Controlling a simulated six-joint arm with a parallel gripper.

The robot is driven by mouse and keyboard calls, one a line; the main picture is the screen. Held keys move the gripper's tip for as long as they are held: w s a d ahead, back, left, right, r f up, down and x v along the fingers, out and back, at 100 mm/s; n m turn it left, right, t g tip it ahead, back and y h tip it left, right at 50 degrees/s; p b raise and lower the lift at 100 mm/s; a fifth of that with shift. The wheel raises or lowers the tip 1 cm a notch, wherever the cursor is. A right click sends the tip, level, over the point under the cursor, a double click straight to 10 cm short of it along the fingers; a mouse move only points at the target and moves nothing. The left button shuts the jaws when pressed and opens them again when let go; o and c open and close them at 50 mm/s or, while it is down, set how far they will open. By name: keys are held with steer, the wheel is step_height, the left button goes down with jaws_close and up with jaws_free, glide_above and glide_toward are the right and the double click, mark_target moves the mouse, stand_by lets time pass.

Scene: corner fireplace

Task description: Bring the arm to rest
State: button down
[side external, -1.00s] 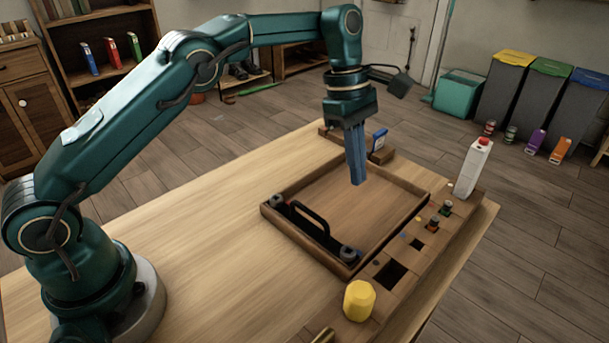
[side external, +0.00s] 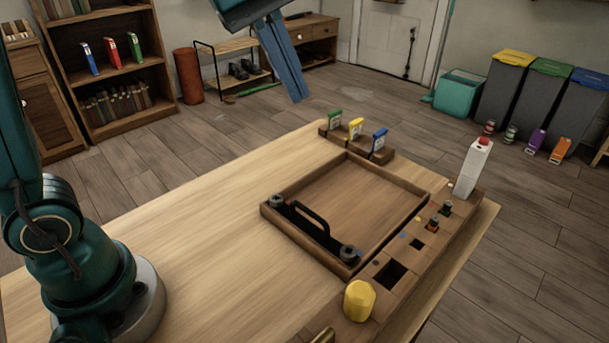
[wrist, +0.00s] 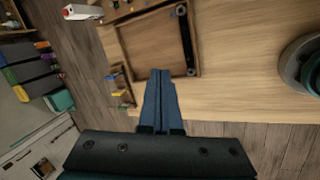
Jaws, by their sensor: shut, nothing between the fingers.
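My gripper (side external: 284,62) hangs high at the top of the side external view, well above the table and apart from everything on it. Its blue fingers are shut together with nothing between them. The fingers also show in the wrist view (wrist: 160,80), pointing toward the table. My arm is raised; its upper part is out of the side external view, and only its base and lower links show at the left.
A wooden tray (side external: 424,189) with a black-handled bar (side external: 312,224) lies on the table (side external: 170,237). Labelled tags (side external: 356,126) stand in a rack behind it. A white carton (side external: 474,168) and a yellow object (side external: 359,300) stand at the right and front. The table's left part is clear.

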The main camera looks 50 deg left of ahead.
steer(key=s+a+f+m+t+y, duration=0.1)
steer(key=s+a+f+m, duration=0.3)
steer(key=s+f+m, duration=0.6)
steer(key=s+m+y, duration=0.1)
steer(key=s+m, duration=0.2)
steer(key=m, duration=0.1)
steer(key=shift+f+t, duration=0.15)
steer(key=shift+t, duration=0.15)
